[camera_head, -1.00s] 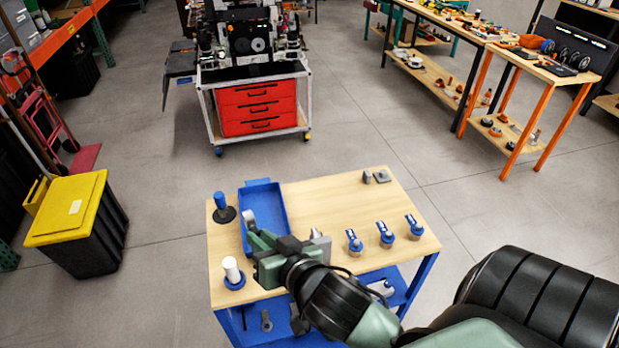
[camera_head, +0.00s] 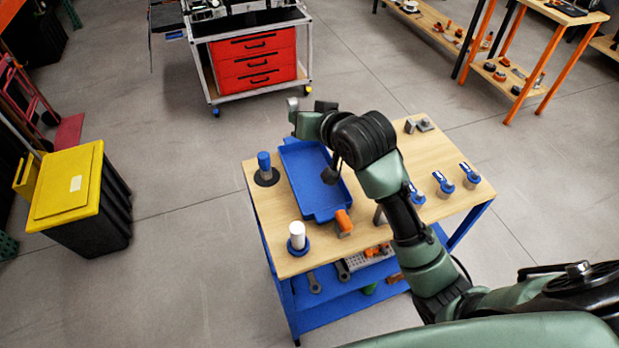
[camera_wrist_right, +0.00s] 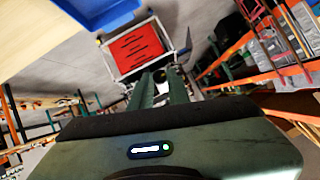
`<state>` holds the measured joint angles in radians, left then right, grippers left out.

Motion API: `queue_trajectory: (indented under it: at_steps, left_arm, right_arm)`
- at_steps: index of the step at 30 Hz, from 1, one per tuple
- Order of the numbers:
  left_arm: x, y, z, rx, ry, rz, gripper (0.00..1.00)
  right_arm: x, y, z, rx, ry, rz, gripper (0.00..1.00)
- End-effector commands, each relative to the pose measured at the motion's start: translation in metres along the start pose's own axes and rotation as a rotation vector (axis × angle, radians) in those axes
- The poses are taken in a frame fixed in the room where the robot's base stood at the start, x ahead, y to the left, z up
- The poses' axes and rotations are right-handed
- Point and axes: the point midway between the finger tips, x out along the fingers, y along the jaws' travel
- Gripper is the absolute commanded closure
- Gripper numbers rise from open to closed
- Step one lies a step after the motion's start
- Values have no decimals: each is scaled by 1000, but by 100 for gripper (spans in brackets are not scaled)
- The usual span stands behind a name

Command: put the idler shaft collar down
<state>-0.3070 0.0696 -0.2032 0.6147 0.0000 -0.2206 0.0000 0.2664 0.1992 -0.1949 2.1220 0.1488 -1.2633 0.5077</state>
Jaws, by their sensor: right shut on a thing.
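My right gripper (camera_head: 307,112) reaches past the far end of the blue tray (camera_head: 309,190), above the back of the wooden cart top (camera_head: 281,230). The gap between the piece and the cart top cannot be judged. My left gripper is not in view.
Blue-tagged parts (camera_head: 443,182) line the right. A red-drawer cart (camera_head: 253,62) stands behind.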

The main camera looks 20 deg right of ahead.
Motion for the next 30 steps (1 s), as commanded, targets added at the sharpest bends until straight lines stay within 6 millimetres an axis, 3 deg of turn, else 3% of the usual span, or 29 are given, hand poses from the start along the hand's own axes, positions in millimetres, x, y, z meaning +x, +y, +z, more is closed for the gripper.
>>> queue_trajectory:
  at_steps: [3, 12, 30]
  left_arm:
    - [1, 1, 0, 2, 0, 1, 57]
    - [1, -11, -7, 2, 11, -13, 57]
    - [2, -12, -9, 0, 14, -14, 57]
  right_arm:
    - [15, 11, 30, 0, -9, 3, 100]
    - [52, 35, 93, -1, -5, 5, 100]
    - [87, 56, 152, 0, 0, 1, 100]
